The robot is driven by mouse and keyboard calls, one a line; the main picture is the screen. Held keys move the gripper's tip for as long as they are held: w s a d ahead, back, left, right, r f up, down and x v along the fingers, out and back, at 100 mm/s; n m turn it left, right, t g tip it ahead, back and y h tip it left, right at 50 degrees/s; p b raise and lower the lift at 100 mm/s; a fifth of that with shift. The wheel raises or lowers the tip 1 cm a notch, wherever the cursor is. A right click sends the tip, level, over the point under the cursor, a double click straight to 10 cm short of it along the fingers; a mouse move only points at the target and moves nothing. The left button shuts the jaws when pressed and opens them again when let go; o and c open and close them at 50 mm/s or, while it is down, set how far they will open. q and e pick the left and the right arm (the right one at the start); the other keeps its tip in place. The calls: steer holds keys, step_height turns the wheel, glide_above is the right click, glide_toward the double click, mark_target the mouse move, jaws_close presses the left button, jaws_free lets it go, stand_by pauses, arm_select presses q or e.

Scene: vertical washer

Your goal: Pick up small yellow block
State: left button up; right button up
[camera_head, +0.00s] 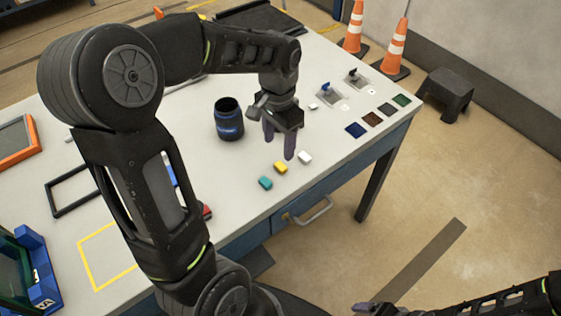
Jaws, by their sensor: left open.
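The small yellow block (281,167) lies on the white table top (330,170) near its front edge, between a teal block (265,183) on its left and a white block (304,157) on its right. My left gripper (279,147) points down just above and behind the yellow block. Its dark fingers are apart with nothing between them. The gap in height between fingertips and block is hard to judge. My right gripper (368,308) shows only in part at the bottom edge, over the floor; its jaw state is unclear.
A dark blue jar (229,119) stands just left of my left gripper. Coloured squares (373,118) and small switches (328,92) sit to the right. A blue drawer with a handle (308,212) is below the front edge. Orange cones (394,50) and a dark stool (446,93) stand beyond the table.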

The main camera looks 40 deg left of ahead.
mark_target(281, 165)
arm_select(q)
steer(key=shift+f, duration=1.35)
steer(key=shift+w+d+f+p, duration=0.1)
steer(key=shift+f+p, duration=0.25)
steer(key=shift+f, duration=1)
steer(key=shift+d+f+p, duration=0.1)
steer(key=shift+f+p, duration=0.25)
steer(key=shift+f, duration=0.95)
steer(key=shift+c, duration=0.2)
jaws_close()
